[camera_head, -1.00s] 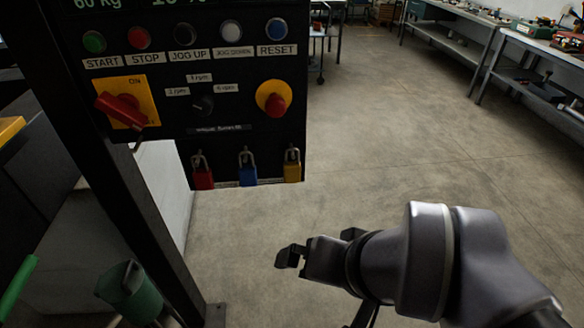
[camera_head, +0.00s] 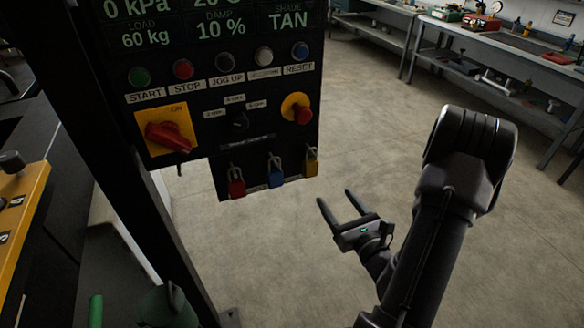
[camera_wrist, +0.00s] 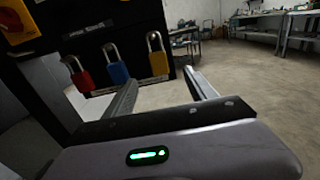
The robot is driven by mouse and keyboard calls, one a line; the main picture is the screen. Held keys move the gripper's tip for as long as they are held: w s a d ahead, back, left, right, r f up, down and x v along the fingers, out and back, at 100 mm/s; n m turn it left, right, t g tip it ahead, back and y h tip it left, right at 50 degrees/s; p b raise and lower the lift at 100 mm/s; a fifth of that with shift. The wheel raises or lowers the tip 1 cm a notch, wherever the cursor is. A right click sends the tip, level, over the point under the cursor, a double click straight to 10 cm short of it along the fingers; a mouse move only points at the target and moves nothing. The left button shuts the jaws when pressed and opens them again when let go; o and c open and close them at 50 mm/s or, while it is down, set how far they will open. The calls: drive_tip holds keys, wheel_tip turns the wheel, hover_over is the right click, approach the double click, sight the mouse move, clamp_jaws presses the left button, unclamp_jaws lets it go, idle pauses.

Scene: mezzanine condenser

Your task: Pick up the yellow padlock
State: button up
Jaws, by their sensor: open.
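The yellow padlock (camera_head: 311,164) hangs by its shackle at the lower right corner of the black control panel. It is the rightmost of three padlocks, beside the blue one. It also shows in the wrist view (camera_wrist: 158,62), ahead of the fingers and above the gap between them. My gripper (camera_head: 338,201) is open and empty, below and a little right of the yellow padlock, with its fingers pointing up toward the panel. In the wrist view my gripper (camera_wrist: 165,82) has its two fingers spread wide. Nothing touches the padlock except its hanging point.
A blue padlock (camera_head: 276,178) and a red padlock (camera_head: 237,187) hang just left of it. The panel (camera_head: 222,126) carries buttons, a red rotary switch (camera_head: 167,137) and a red emergency stop knob (camera_head: 298,109). Workbenches (camera_head: 500,55) stand at the back right. The floor between is clear.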

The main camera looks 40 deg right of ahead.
sight(313, 163)
drive_tip(key=b+x, duration=0.2)
drive_tip(key=x, duration=0.3)
drive_tip(key=b+x, duration=0.2)
drive_tip(key=x, duration=0.3)
drive_tip(key=b+x, duration=0.1)
drive_tip(key=x, duration=0.4)
drive_tip(key=shift+w+a+r+b, duration=0.1)
drive_tip(key=shift+a+r+b, duration=0.2)
drive_tip(key=shift+b, duration=0.1)
clamp_jaws()
drive_tip(key=shift+r+p, duration=0.5)
drive_tip(key=shift+r, duration=0.15)
drive_tip(key=shift+s+r, duration=0.2)
drive_tip(key=shift+s, duration=0.1)
drive_tip(key=p+v, duration=1.1)
drive_tip(key=v, duration=0.6)
drive_tip(key=shift+s+f, duration=0.2)
drive_tip(key=shift+s, duration=0.05)
